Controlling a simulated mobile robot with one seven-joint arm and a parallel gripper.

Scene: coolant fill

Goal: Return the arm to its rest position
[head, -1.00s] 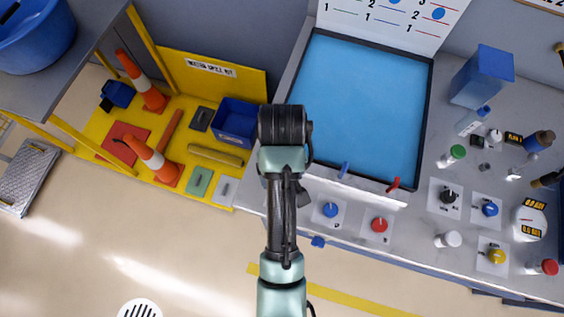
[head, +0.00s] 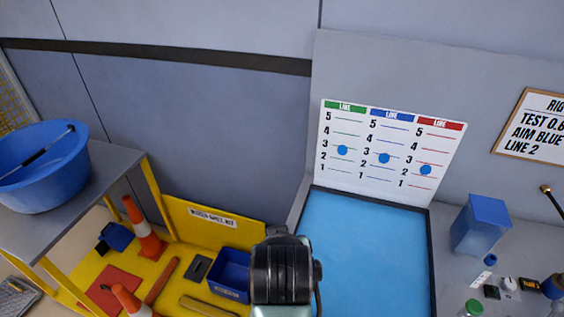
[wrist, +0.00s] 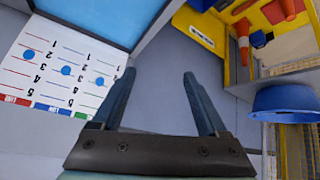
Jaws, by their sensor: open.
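My arm (head: 283,270) shows at the bottom middle of the head view, its dark rounded joint in front of the yellow spill-kit area and the blue-surfaced tray. My gripper (wrist: 160,82) shows in the wrist view with its two dark fingers spread apart. It is open, with nothing between the fingers but grey wall behind. The fingers do not show in the head view.
A white chart (head: 389,152) with blue dots stands behind the blue tray (head: 432,250). A blue container (head: 481,225) and small bottles stand right. The upper wall area is clear.

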